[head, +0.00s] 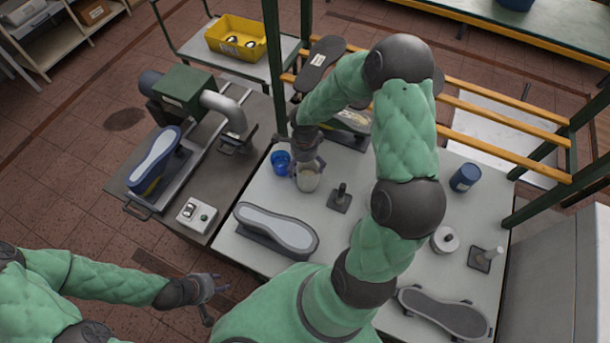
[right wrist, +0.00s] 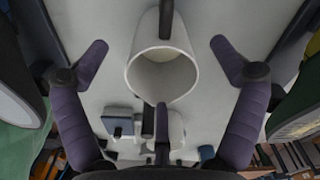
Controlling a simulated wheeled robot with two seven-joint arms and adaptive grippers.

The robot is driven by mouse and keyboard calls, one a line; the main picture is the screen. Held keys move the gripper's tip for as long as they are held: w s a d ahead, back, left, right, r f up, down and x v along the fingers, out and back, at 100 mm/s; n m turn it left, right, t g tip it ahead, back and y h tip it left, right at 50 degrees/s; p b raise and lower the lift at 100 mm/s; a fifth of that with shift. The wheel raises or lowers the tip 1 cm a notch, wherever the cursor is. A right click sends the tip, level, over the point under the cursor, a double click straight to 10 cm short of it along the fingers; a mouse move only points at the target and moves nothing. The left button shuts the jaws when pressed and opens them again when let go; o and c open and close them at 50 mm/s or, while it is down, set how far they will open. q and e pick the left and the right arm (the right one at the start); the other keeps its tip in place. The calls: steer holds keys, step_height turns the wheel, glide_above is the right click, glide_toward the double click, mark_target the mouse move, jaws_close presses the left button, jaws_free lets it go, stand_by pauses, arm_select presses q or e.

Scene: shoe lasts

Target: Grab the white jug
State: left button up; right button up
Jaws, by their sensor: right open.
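The white jug (head: 308,181) stands on the light table, partly hidden in the head view by my right gripper (head: 308,166) just above it. In the right wrist view the jug (right wrist: 163,72) shows its open mouth between the spread purple fingers of my right gripper (right wrist: 160,88). The side fingers are clear of its wall, with gaps on both sides. My right gripper is open and holds nothing. My left gripper (head: 212,296) is low at the left, away from the table, with its fingers apart and empty.
A blue cup (head: 281,162) stands close left of the jug. A small dark stand (head: 340,198) is to its right, and a shoe last with a grey sole (head: 277,231) lies in front. A blue can (head: 465,177) stands farther right. A green post rises behind the cup.

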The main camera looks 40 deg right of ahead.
mark_target(306, 171)
steer(key=f, duration=0.4)
steer(key=shift+s, duration=0.2)
steer(key=c, duration=1.4)
steer(key=shift+r, duration=0.15)
step_height(306, 171, up, 10)
